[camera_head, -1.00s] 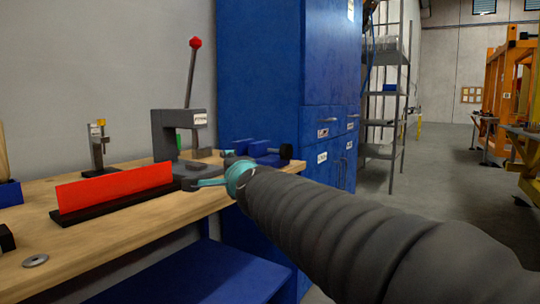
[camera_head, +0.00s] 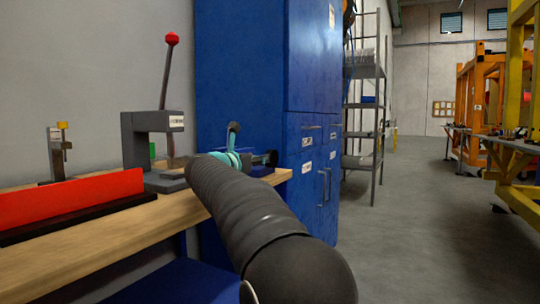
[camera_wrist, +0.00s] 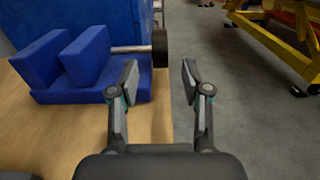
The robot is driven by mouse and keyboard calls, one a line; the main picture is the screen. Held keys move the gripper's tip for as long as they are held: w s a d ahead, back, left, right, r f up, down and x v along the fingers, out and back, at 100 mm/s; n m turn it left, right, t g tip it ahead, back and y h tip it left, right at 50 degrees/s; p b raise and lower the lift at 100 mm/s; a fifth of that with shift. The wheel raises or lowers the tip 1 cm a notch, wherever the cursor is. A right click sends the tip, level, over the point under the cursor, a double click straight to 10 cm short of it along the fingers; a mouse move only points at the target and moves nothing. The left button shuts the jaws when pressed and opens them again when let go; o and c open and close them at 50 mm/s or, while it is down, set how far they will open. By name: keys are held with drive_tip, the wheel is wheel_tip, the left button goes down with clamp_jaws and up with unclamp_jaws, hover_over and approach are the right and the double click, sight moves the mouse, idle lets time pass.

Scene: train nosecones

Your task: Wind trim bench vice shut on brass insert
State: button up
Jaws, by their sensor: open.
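The blue trim bench vice (camera_wrist: 95,65) sits on the wooden bench at the left of the wrist view, its two upright jaws apart. In the head view my gripper (camera_head: 233,140) partly hides the vice (camera_head: 262,171) and stands near the handwheel (camera_head: 270,158). I cannot make out a brass insert.
An arbor press (camera_head: 150,135) with a red-knobbed lever, a red panel (camera_head: 70,198) and a small brass-topped fixture (camera_head: 60,150) stand on the bench (camera_head: 130,232). A blue cabinet (camera_head: 265,80) rises behind it. The floor (camera_head: 410,230) to the right is clear.

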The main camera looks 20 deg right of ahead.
sight(271, 154)
drive_tip(key=p+x, duration=0.1)
drive_tip(key=x, duration=0.9)
drive_tip(key=shift+c, duration=0.3)
drive_tip(key=shift+p, duration=0.3)
clamp_jaws()
